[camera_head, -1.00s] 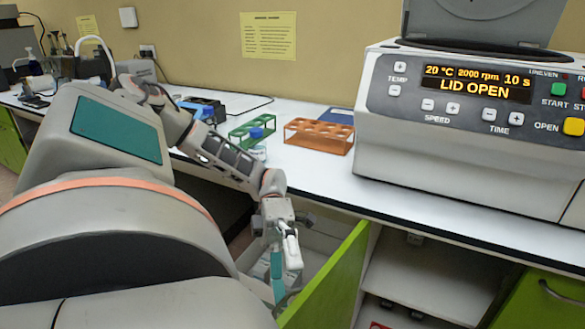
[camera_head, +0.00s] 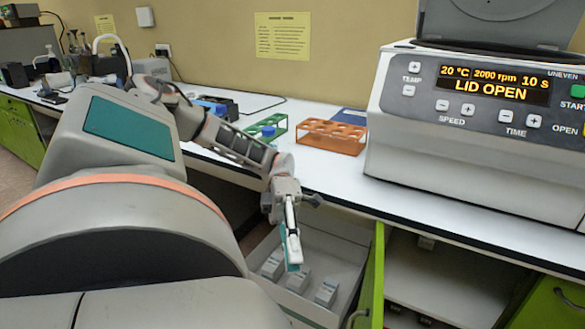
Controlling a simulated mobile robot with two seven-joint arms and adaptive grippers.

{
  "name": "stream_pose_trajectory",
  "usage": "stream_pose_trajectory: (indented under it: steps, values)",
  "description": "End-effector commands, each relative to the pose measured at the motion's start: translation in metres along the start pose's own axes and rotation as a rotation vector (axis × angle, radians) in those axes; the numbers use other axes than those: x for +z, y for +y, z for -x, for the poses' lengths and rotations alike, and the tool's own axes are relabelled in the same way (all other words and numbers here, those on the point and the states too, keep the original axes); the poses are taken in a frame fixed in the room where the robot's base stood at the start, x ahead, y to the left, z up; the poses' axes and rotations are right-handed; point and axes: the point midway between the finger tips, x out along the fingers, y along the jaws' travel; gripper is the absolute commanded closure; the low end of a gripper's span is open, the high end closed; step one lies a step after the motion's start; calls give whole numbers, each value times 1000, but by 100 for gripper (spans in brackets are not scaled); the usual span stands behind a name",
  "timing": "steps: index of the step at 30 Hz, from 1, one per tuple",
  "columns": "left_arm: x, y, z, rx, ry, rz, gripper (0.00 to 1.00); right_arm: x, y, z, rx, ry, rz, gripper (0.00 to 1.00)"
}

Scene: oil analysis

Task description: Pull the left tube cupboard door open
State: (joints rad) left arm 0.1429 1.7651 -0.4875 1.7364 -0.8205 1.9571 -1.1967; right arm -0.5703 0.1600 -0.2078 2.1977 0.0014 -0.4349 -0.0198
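The green cupboard door (camera_head: 373,280) stands swung open below the bench and is seen nearly edge-on. Left of the door, the white cupboard interior (camera_head: 338,247) shows several small pale boxes (camera_head: 327,292). My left gripper (camera_head: 293,262) points down in front of the opening, to the left of the door. It appears apart from the door and handle. Its fingers overlap in this view, so whether they are open is unclear. My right gripper is out of view.
Above is the white bench (camera_head: 330,180) with its dark front edge. It carries an orange rack (camera_head: 332,136), a green rack (camera_head: 266,127) and a centrifuge (camera_head: 480,140) with its lid up. Open shelves (camera_head: 440,285) and another green door (camera_head: 550,303) are at right.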

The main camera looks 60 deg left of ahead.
Motion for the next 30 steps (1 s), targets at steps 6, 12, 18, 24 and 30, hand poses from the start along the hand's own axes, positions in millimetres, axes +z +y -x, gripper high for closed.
stream_pose_trajectory:
  steps: [6,12,18,24,30]
  values:
    - [2,3,14,1,0,2,86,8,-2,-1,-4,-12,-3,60]
    - [2,4,26,0,1,3,86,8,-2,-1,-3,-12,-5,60]
    - [3,4,32,-1,0,2,86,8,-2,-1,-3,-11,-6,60]
    - [3,3,32,-1,0,2,86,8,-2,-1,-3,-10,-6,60]
    - [2,2,31,-2,-1,-1,86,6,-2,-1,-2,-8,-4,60]
